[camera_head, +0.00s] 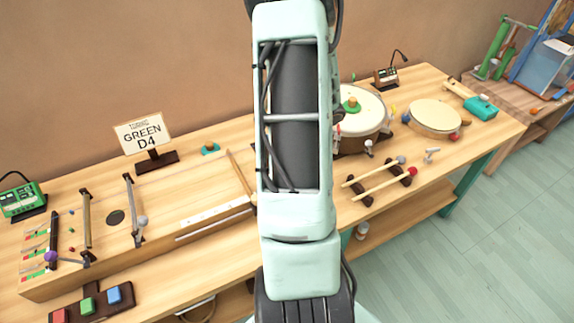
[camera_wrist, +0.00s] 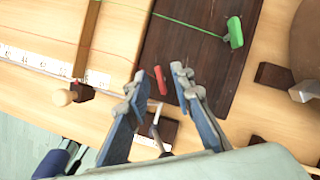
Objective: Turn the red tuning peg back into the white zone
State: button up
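In the wrist view a small red peg (camera_wrist: 160,80) stands at the edge of a dark wooden board (camera_wrist: 185,45). My gripper (camera_wrist: 159,83) is open, its two fingers apart, with the red peg showing between the fingertips. I cannot tell how far beyond the tips the peg lies, and I see no contact. A green peg (camera_wrist: 235,32) with a green string sits farther right on the board. No white zone is clear around the red peg. In the head view my arm hides the gripper and this peg.
A long wooden string box (camera_head: 185,195) and a "GREEN D4" sign (camera_head: 142,132) stand left of my arm. A drum (camera_head: 362,112), mallets (camera_head: 385,182) and a tambourine-like disc (camera_head: 435,115) lie right.

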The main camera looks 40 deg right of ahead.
jog(key=shift+s, duration=0.1)
jog(key=v, duration=1.2)
dwell(0.4)
